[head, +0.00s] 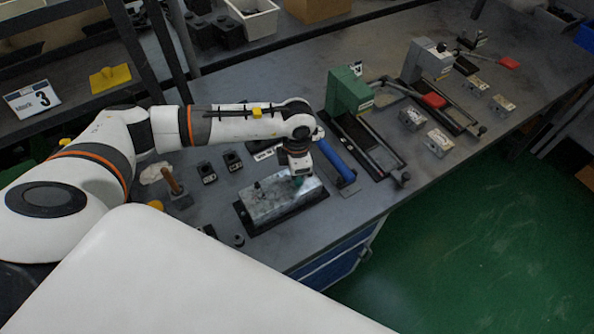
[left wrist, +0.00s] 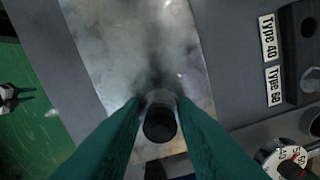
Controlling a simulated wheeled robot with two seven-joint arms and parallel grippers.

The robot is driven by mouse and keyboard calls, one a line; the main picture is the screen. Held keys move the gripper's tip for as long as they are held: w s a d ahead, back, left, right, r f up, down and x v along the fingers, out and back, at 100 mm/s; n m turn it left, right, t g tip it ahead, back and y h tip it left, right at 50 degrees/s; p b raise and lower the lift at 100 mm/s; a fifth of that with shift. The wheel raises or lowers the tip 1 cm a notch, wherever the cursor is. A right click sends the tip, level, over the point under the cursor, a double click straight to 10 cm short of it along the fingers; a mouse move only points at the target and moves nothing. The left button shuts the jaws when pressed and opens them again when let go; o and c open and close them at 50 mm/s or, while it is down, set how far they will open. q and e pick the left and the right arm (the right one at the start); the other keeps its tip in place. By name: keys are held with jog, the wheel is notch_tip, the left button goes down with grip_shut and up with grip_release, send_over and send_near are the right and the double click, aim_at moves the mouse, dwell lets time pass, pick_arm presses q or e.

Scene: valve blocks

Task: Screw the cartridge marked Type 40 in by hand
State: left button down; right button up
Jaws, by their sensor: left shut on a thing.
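A silver valve block (head: 275,205) lies on a black base near the table's front edge. My left gripper (head: 298,181) is over its right part, pointing down. In the left wrist view, the green fingers (left wrist: 158,108) are shut on a small cartridge (left wrist: 159,124) with a dark round top and metallic rim. It is over the block's bright face (left wrist: 135,45); how deep it sits cannot be told. No marking on it is readable. Labels reading Type 40 (left wrist: 268,38) and Type 60 (left wrist: 274,86) lie beside a dark holder. My right gripper is not in view.
A dark knob (head: 257,186) stands on the block's left part. A blue-handled tool (head: 337,160) lies close to the right. A round dial (left wrist: 289,161) shows in the left wrist view. Dark holders (head: 207,172) stand behind; green (head: 348,90) and grey fixtures (head: 430,60) stand farther right.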

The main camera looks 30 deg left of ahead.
pick_arm(q)
jog(key=c, duration=1.1)
grip_release()
jog(key=shift+o, duration=0.2)
notch_tip(320, 180, up, 12)
jog(key=b, duration=0.2)
